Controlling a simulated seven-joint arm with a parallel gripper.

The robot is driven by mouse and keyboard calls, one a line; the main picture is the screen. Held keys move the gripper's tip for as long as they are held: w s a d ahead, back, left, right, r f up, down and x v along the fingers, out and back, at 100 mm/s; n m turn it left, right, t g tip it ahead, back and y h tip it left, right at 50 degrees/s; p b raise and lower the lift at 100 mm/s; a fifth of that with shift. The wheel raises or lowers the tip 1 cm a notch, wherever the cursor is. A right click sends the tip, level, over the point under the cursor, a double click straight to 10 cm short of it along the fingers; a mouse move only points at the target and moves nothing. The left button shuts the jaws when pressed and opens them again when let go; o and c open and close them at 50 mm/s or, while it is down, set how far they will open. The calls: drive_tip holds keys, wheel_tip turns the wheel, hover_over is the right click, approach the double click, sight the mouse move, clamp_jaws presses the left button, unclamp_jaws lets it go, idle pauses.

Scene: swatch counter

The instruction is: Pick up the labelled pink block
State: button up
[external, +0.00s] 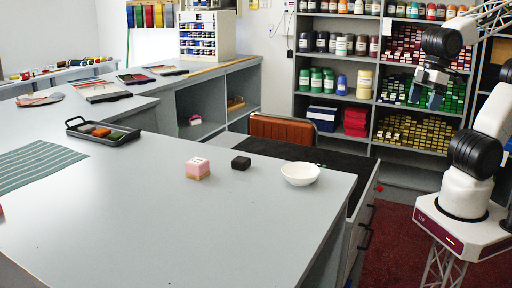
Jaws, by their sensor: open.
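The pink block (197,169) sits on the grey counter, left of a small black block. It has a pink body, a pale top with small dark marks, and a tan strip at its base. My gripper (426,98) hangs in the air at the upper right, in front of the shelves. It is open, with nothing seen between its fingers. It is well apart from the pink block, far to its right and higher in the picture.
The black block (241,163) and a white bowl (300,174) stand right of the pink block. A dark tray (134,133) with coloured blocks lies behind to the left, near a striped cloth (38,165). The counter's front is clear. An orange-brown chair (283,129) stands behind.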

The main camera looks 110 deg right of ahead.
drive_tip(key=w+m+t+y, duration=0.1)
drive_tip(key=w+m+y, duration=0.95)
drive_tip(key=w, duration=2.45)
drive_tip(key=m+t+h, duration=0.1)
drive_tip(key=m+t, duration=0.5)
drive_tip(key=m, duration=1.1)
approach(192, 171)
drive_tip(key=shift+w+n, duration=0.15)
drive_tip(key=shift+n, duration=0.1)
drive_tip(key=shift+x, duration=1.25)
drive_tip(key=shift+x, duration=2.6)
